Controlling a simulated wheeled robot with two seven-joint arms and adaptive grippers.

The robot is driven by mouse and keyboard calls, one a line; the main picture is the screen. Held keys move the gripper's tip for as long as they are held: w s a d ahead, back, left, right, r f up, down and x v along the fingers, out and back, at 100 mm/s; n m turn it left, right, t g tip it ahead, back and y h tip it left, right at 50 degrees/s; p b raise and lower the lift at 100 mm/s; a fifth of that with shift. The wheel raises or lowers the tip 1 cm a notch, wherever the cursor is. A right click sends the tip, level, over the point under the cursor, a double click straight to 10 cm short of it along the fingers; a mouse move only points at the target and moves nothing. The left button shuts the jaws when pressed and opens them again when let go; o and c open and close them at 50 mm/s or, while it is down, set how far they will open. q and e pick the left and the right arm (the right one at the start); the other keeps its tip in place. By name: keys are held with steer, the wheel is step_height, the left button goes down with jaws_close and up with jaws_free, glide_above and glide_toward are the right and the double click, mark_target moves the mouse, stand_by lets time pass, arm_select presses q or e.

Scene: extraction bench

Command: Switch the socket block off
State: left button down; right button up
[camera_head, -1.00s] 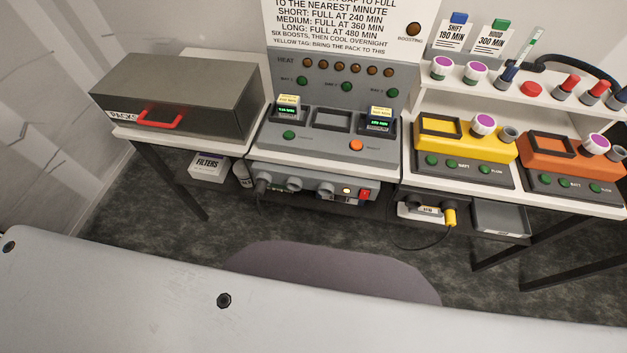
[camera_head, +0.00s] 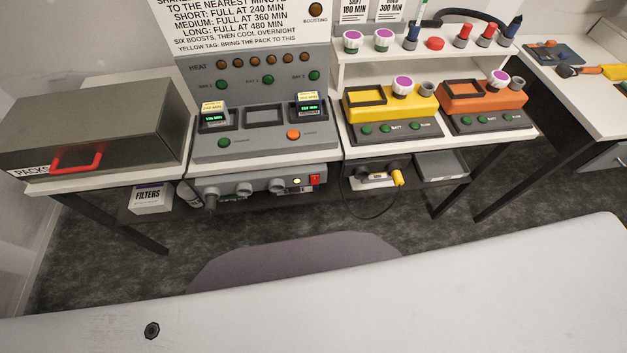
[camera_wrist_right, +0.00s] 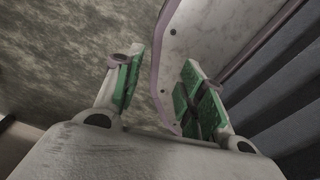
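The grey socket block (camera_head: 262,187) sits on the shelf under the charging station in the head view. The switch's rocker position is too small to tell. My right gripper (camera_wrist_right: 163,60) is open and empty in the right wrist view, away from the block. Neither gripper shows in the head view, and my left gripper is in no view.
The charging station (camera_head: 265,145) overhangs the block. A grey packs box (camera_head: 95,125) is to the left, with a filters box (camera_head: 150,198) below. A yellow unit (camera_head: 390,104) and an orange unit (camera_head: 480,99) are to the right. A side table (camera_head: 590,105) stands farther right.

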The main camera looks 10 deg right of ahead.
steer(key=shift+a, duration=0.15)
steer(key=c, duration=0.5)
jaws_close()
stand_by(1.0)
